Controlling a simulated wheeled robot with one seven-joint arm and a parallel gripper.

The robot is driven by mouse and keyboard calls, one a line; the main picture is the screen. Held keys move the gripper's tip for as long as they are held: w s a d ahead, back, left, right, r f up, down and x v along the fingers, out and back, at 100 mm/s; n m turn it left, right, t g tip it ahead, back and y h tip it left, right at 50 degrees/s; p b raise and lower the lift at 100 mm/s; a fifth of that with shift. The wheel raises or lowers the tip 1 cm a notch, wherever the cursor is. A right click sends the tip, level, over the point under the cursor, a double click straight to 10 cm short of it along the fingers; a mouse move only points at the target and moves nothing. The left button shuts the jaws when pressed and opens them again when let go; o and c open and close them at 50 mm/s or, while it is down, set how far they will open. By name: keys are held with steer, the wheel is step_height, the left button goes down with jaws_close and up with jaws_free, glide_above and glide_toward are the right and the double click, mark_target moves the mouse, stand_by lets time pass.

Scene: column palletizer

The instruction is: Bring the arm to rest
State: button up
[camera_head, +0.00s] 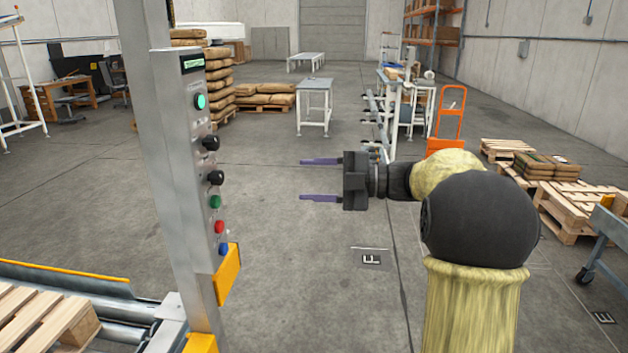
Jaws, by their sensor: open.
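My gripper (320,179) is in the middle of the head view, with its two purple fingers spread apart and pointing left. It is open, and nothing is between the fingers. My arm (480,215) comes up from the lower right, bends at a dark joint and reaches left at about mid-height. The gripper is held in the air over bare floor, apart from other things.
A grey control post (180,150) with buttons and knobs stands to the left of the fingertips. A roller conveyor with a wooden pallet (40,320) is at lower left. An orange hand truck (446,120) and a blue cart (608,225) are right. Floor (320,280) below is clear.

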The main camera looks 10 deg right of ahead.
steer(key=shift+w, duration=0.1)
steer(key=w+m+t+h+p, duration=0.4)
steer(key=w+m+t+h, duration=0.25)
steer(key=m+t, duration=0.35)
steer(key=s+d+f+m+g+h+p, duration=0.2)
steer(key=s+d+f+m+h, duration=0.2)
steer(key=f+m+h, duration=0.5)
steer(key=s+a+f+m+g+p, duration=0.1)
steer(key=s+f+m+g, duration=0.2)
steer(key=s, duration=0.5)
steer(key=s+a+f+m+g+p, duration=0.1)
steer(key=s+f+g, duration=0.3)
steer(key=s, duration=0.4)
steer(key=s+a+f+m+g+h+p, duration=0.1)
steer(key=s+f+m+g, duration=0.3)
steer(key=s, duration=0.4)
steer(key=shift+a+m+p, duration=0.2)
steer(key=shift+m+p, duration=0.1)
steer(key=shift+p, duration=0.05)
